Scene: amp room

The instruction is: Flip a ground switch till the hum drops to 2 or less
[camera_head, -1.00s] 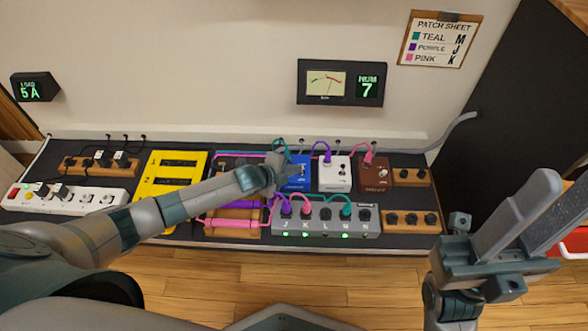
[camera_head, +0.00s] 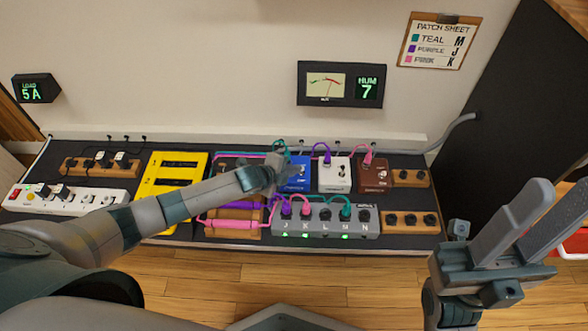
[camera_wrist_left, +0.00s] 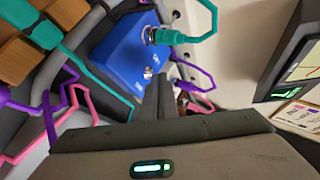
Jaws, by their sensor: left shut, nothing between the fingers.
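The hum meter (camera_head: 341,84) on the wall reads 7. A blue pedal (camera_head: 295,178), a white pedal (camera_head: 334,176) and a brown pedal (camera_head: 374,177) stand in a row on the board, each with a cable plugged in. My left gripper (camera_head: 284,163) is shut and empty at the left side of the blue pedal. In the left wrist view its fingertips (camera_wrist_left: 158,82) are close by a small metal switch (camera_wrist_left: 148,73) on the blue pedal; I cannot tell whether they touch. My right gripper (camera_head: 530,235) is open and empty at the right, away from the board.
A grey box (camera_head: 326,219) with teal, purple and pink plugs and green lights lies in front of the pedals. A yellow frame (camera_head: 172,158), a white power strip (camera_head: 92,195) and a load display (camera_head: 36,88) reading 5A are left. A patch sheet (camera_head: 440,42) hangs right.

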